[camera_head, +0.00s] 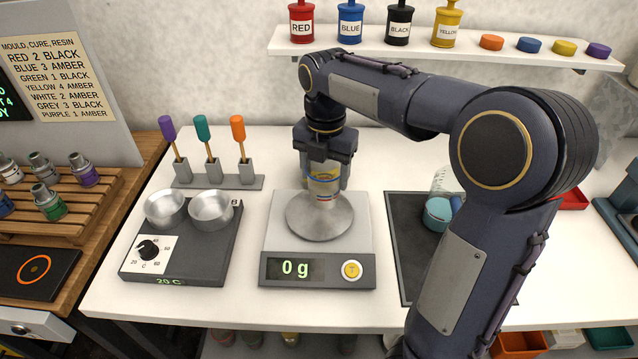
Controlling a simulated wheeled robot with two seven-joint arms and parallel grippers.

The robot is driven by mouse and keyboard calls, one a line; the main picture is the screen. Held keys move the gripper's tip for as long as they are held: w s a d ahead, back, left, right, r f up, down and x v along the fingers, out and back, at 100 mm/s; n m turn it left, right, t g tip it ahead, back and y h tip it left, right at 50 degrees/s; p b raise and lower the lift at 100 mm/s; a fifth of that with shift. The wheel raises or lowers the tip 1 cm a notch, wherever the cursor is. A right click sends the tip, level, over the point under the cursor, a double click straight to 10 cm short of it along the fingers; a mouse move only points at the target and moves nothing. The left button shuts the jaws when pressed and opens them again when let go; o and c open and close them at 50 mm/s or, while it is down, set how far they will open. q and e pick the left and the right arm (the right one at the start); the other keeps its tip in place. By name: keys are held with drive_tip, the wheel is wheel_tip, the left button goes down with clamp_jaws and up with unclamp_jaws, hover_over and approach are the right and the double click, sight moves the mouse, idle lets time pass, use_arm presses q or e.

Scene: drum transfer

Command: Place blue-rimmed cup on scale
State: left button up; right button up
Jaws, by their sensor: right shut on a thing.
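The scale (318,258) stands in the middle of the white table, with a round metal pan (320,218) on top and a display reading 0 g. My right gripper (324,176) points down over the back of the pan, shut on the blue-rimmed cup (323,187). The cup is clear with a yellowish band and a blue line near its top. Its lower end is over the pan; I cannot tell whether it touches. The fingers hide the cup's sides. My left gripper is not in view.
A hotplate (180,263) with two metal bowls stands left of the scale. Behind it is a rack (217,182) of coloured-handled tools. A dark mat (408,272) with a glass beaker (438,211) lies to the right, partly behind my arm. A shelf (420,48) of bottles hangs above.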

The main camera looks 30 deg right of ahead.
drive_tip(key=shift+w+a+f, duration=0.1)
drive_tip(key=shift+w+f, duration=0.45)
drive_tip(key=shift+f, duration=0.05)
drive_tip(key=f, duration=0.3)
drive_tip(key=shift+w+f, duration=0.15)
drive_tip(key=shift+w, duration=0.2)
drive_tip(key=shift+f, duration=0.35)
drive_tip(key=shift+f, duration=0.1)
drive_tip(key=shift+f, duration=0.15)
drive_tip(key=o, duration=1)
drive_tip(key=shift+c, duration=0.2)
